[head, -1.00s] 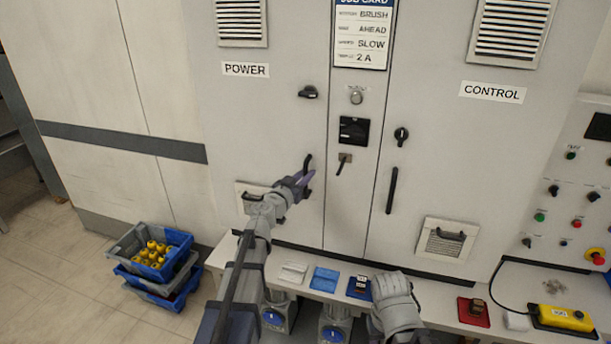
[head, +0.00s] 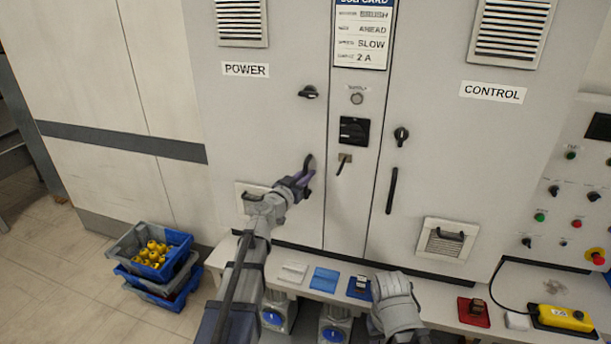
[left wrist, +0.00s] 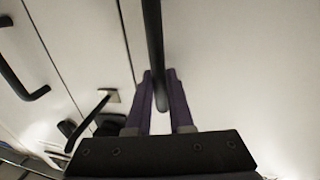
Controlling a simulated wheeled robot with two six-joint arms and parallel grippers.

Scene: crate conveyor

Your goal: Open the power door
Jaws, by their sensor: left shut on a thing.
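The power door (head: 262,120) is a light grey cabinet panel under a POWER label (head: 246,69). It looks closed, flush with the centre strip. Its black bar handle (head: 309,163) is at the door's right edge, and a black turn latch (head: 308,92) sits above it. My left gripper (head: 307,178) is at the handle, shut on it. In the left wrist view the handle (left wrist: 154,45) runs down between the two purple fingers of the left gripper (left wrist: 160,90). My right arm (head: 396,302) shows low in the head view; its fingertips cannot be made out.
The control door (head: 455,160) with its own black handle (head: 391,190) is to the right. A shelf (head: 440,312) along the cabinet's foot carries small blue and red blocks. Stacked crates (head: 150,262) with yellow parts stand on the floor at left, beside free floor.

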